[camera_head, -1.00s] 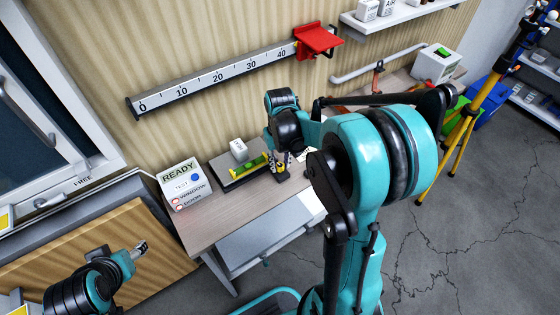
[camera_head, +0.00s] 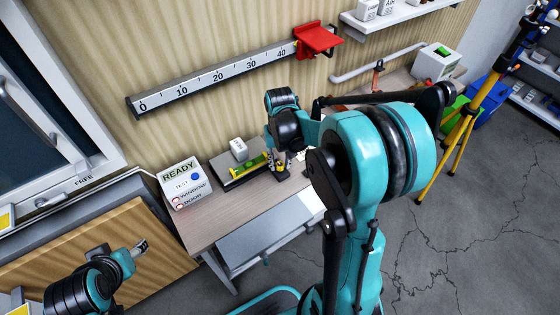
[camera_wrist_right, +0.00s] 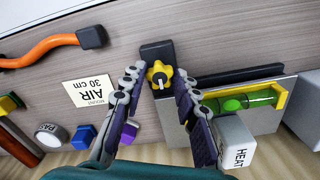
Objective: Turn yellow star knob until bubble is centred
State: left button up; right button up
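The yellow star knob (camera_wrist_right: 159,75) sits at the end of a dark block (camera_wrist_right: 157,51) in the right wrist view. My right gripper (camera_wrist_right: 159,80) is open, its two fingers on either side of the knob with visible gaps. In the head view my right gripper (camera_head: 279,163) is over the bench, partly hiding the knob. My left gripper (camera_head: 140,247) is away at lower left, too small to judge.
A white HEAT block (camera_wrist_right: 236,141) stands beside the level, close to a right finger. A READY panel (camera_head: 184,183) stands at the bench's left end. An AIR 30 cm card (camera_wrist_right: 91,92) and orange-handled tool (camera_wrist_right: 40,48) lie on the bench (camera_head: 230,212).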

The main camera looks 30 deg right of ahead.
aim_at(280, 165)
jog(key=shift+o, duration=1.3)
notch_tip(280, 165, up, 12)
jog(key=s+a+f+n+t, duration=0.2)
jog(key=s+a+n+t, duration=0.2)
jog(key=s+a+t, duration=0.3)
jog(key=shift+s+a, duration=1.85)
jog(key=shift+s, duration=0.4)
